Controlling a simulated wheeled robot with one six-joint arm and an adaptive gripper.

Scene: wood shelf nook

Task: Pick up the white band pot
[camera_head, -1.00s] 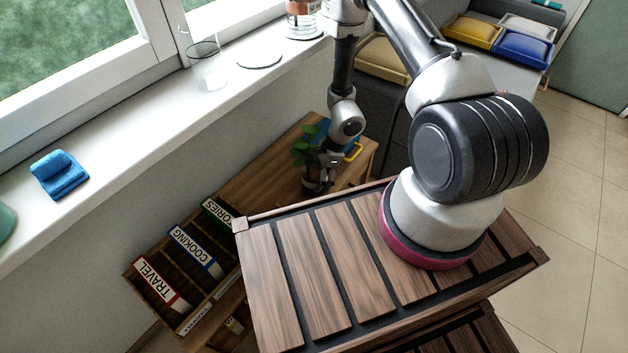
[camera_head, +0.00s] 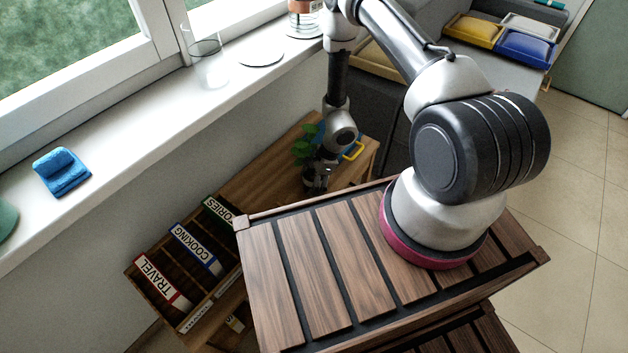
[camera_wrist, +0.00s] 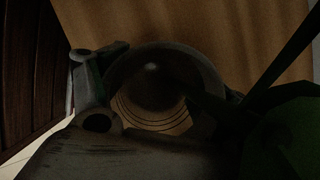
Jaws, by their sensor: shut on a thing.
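The white band pot (camera_head: 313,184) is a small dark pot with a green leafy plant (camera_head: 305,146), on the wooden bench by the wall in the head view. My gripper (camera_head: 320,173) is at the pot and shut on it, covering much of it. In the dim wrist view the pot (camera_wrist: 155,75) shows as a round dark shape between the fingers, with thin curved lines below it. Dark leaves (camera_wrist: 285,140) fill the lower right there. I cannot tell whether the pot is clear of the bench.
A slatted dark wood top (camera_head: 315,265) lies close in front. A blue thing with a yellow handle (camera_head: 353,150) is just right of the gripper. A box of labelled files (camera_head: 180,265) stands at the left. The windowsill (camera_head: 130,125) runs behind.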

